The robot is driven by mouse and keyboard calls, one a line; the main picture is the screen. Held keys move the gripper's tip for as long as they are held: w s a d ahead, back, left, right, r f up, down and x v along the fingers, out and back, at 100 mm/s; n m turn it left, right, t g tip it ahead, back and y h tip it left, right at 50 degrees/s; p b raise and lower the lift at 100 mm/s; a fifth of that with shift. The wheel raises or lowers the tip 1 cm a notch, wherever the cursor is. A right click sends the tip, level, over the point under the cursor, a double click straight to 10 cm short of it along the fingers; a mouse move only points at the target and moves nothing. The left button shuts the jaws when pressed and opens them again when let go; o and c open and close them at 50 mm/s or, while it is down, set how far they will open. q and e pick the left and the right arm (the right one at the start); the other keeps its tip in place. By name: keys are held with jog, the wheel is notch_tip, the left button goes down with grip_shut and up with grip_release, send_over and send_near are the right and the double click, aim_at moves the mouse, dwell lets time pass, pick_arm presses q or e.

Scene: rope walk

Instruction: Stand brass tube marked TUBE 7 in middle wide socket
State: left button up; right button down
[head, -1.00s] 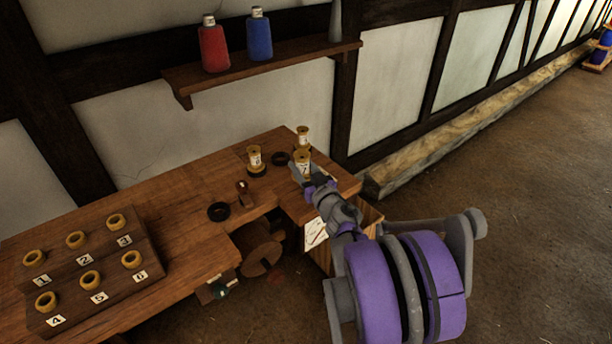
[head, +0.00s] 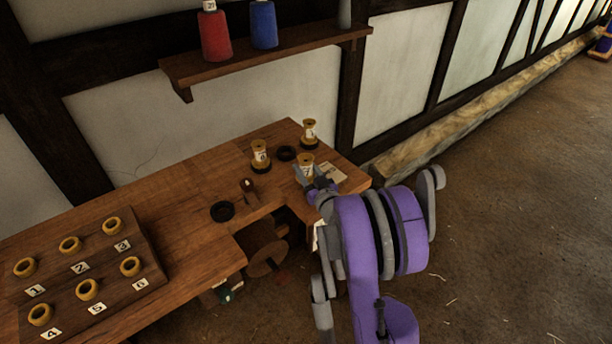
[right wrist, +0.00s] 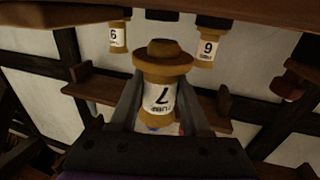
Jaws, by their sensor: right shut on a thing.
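The brass tube TUBE 7 (head: 306,168), with a white label, is upright between the fingers of my right gripper (head: 304,175). The right wrist view shows the same tube (right wrist: 163,95) upside down in the picture, its 7 readable, pinched by my right gripper (right wrist: 163,80). I cannot tell whether its foot touches the table. An empty dark ring socket (head: 286,153) lies on the bench between two standing tubes, just behind and left of the held tube. My left gripper is out of view.
Labelled tubes stand in dark rings at left (head: 260,155) and back right (head: 309,131). Another dark ring (head: 222,211) and a small brown object (head: 248,188) lie nearer. A numbered rack (head: 90,268) fills the bench's left end. A pale card (head: 331,173) lies beside the gripper.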

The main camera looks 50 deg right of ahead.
notch_tip(320, 180, down, 2)
jog(key=shift+f, duration=0.15)
jog(key=c, duration=0.8)
grip_release()
jog(key=shift+f+b, duration=0.2)
jog(key=shift+b, duration=0.15)
jog(key=shift+c, duration=0.2)
jog(key=o, duration=0.5)
jog(key=shift+r, duration=0.1)
